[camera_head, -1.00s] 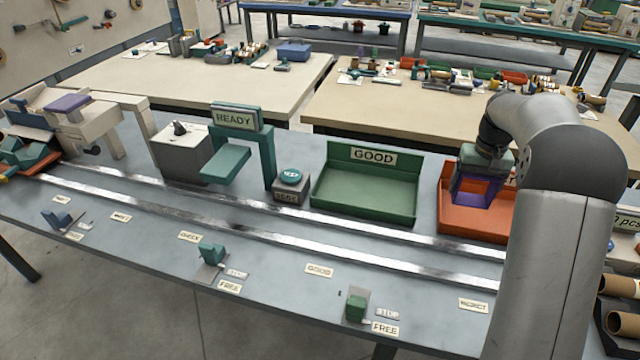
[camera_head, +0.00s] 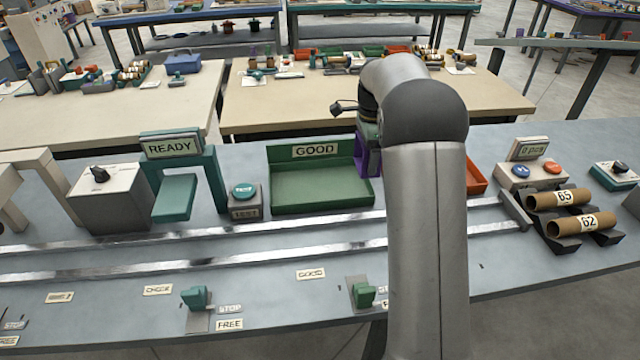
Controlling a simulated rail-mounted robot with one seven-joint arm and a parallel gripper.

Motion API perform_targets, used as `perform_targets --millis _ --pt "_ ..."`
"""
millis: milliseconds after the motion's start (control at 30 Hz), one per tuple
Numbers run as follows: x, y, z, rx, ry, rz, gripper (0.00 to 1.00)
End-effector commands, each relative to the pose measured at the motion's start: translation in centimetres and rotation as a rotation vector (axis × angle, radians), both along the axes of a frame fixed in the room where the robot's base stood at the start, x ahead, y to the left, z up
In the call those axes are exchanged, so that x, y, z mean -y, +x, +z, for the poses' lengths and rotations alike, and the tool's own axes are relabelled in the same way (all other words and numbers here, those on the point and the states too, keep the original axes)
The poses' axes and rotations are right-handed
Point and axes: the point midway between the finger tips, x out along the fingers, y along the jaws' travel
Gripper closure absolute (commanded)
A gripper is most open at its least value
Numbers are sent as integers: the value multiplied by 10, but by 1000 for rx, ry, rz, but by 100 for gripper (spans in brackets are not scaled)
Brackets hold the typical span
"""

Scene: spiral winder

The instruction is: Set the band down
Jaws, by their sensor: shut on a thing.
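My gripper (camera_head: 368,160) is at the right end of the green GOOD tray (camera_head: 322,195), mostly hidden behind my own grey arm. A purple part shows at the gripper, in front of the tray's right wall in this view. I cannot tell whether it is a finger or the band. The gripper is shut on the band, but no clear outline of the band shows. How high it is above the table or tray cannot be told. The GOOD tray looks empty where it shows.
An orange tray (camera_head: 477,176) is mostly hidden behind my arm. Two metal rails (camera_head: 190,228) run along the table. Brown tubes (camera_head: 560,199) lie in holders at right.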

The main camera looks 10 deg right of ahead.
Motion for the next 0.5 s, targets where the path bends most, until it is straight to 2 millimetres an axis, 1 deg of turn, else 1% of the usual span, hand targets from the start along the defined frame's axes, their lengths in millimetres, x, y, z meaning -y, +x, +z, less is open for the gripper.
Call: perform_targets --millis 33,300,400,500 --pt "-12 5 -4 -4 2 6 41" --pt "-70 38 -33 -3 1 8 41" --pt "-83 45 -55 -4 0 7 41" --pt "-94 51 -70 -4 0 6 41"
